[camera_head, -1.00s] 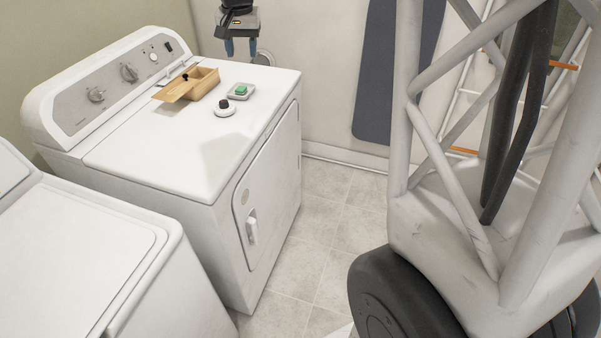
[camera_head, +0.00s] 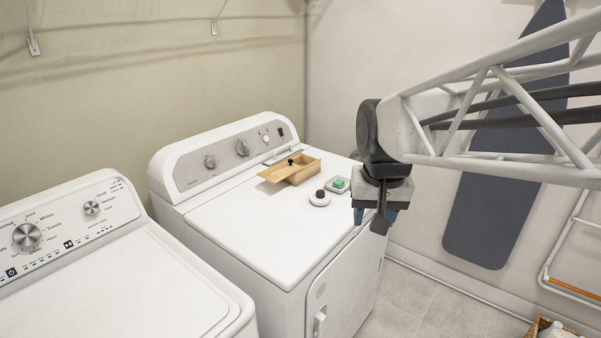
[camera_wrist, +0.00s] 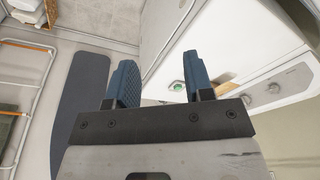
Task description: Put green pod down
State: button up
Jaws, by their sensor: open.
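The green pod (camera_head: 338,183) sits in a small pale dish (camera_head: 345,190) on the dryer top, near its right rear edge. My gripper (camera_head: 375,217) has blue fingers and is open and empty. It hangs to the right of the dish, apart from it, by the dryer's right edge. In the wrist view the fingers are spread wide, and the green pod (camera_wrist: 178,86) shows beyond them, close beside the right finger. No finger touches the pod.
On the dryer top (camera_head: 260,225), a wooden box with a tilted or slid lid (camera_head: 297,172) stands left of the dish. A round white piece with a dark knob (camera_head: 320,200) lies in front. The dryer's front top is clear. An ironing board (camera_head: 490,220) leans on the wall.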

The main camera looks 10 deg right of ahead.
jog(key=s+f+n, duration=0.1)
jog(key=s+f, duration=0.4)
jog(key=s, duration=0.8)
jog(key=shift+a+f+n, duration=0.2)
jog(key=shift+a+n, duration=0.2)
dwell(0.3)
